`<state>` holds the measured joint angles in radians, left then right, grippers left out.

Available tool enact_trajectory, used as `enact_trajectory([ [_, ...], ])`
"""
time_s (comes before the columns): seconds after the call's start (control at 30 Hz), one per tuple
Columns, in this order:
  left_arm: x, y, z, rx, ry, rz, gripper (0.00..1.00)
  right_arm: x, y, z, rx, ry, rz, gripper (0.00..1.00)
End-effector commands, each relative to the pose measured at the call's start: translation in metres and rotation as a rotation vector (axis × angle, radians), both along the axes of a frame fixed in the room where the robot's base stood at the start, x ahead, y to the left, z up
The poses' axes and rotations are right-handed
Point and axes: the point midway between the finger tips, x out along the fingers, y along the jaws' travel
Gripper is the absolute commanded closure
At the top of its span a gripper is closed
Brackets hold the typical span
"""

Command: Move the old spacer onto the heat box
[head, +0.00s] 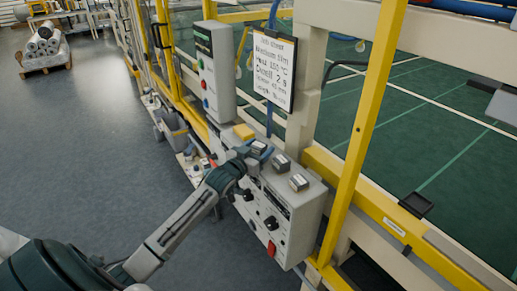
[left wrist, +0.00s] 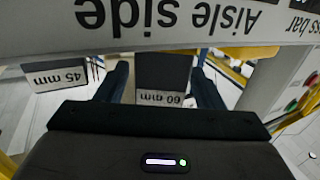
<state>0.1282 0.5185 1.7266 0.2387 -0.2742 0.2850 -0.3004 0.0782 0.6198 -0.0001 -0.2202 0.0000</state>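Several small dark blocks with white labels sit in a row on the grey control box (head: 290,222). In the left wrist view one block reads "60 mm" (left wrist: 163,75) and another, to its left, reads "45 mm" (left wrist: 55,76). My left gripper (head: 257,152) is over the far part of the box top. In the left wrist view its fingers (left wrist: 163,92) stand on either side of the 60 mm block, with narrow gaps visible. I cannot tell which block is the old spacer, or which housing is the heat box. My right gripper is not in view.
A yellow block (head: 244,131) lies beyond the dark blocks. A tall grey button panel (head: 215,70) and a hanging sign (head: 273,68) stand behind. A yellow post (head: 362,130) rises right of the box. An "Aisle side" plate (left wrist: 165,25) crosses the wrist view. The left floor is open.

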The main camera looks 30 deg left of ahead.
Motion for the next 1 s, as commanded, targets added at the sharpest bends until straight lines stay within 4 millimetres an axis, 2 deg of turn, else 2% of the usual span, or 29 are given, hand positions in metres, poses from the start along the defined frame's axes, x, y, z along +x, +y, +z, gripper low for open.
enact_trajectory([
  [0.17, -0.001, 0.0, 0.002, 0.001, 0.001, 0.0, 0.38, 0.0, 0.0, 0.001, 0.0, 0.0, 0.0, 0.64],
  [0.27, -0.009, 0.001, 0.0, 0.004, 0.002, 0.0, 0.38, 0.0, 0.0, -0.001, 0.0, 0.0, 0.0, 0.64],
  [0.8, -0.088, 0.0, -0.002, 0.009, 0.003, -0.002, 0.38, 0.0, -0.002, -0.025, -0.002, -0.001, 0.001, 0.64],
  [1.0, -0.108, 0.001, -0.001, 0.008, 0.005, 0.001, 0.38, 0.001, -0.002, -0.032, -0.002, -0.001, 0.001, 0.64],
])
